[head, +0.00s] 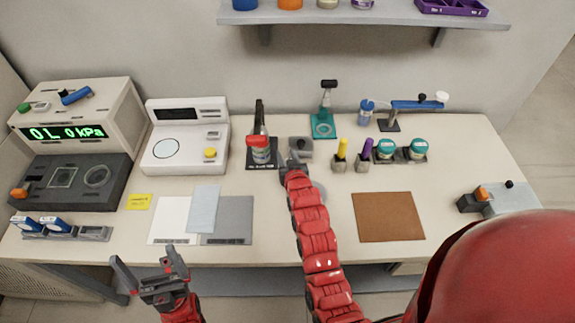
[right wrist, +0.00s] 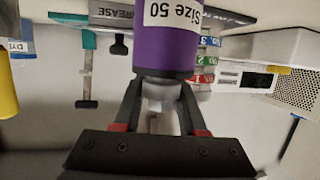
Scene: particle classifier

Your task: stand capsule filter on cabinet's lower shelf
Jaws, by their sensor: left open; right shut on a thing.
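My right gripper (head: 287,167) is over the middle of the bench in the head view. In the right wrist view it is shut on the pale neck (right wrist: 158,95) of a purple cylinder (right wrist: 165,45) labelled "Size 50". The neck and the cylinder appear joined. The head view mostly hides what this gripper holds. I cannot tell for certain whether this is the capsule filter. My left gripper (head: 146,262) is open and empty in front of the bench. A wall shelf (head: 370,14) shows at the top; I cannot tell whether a cabinet belongs to it.
A yellow upright piece (head: 341,149), a purple one (head: 367,149) and teal-capped jars (head: 401,152) stand to the right. A brown mat (head: 389,216) at the front right is bare.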

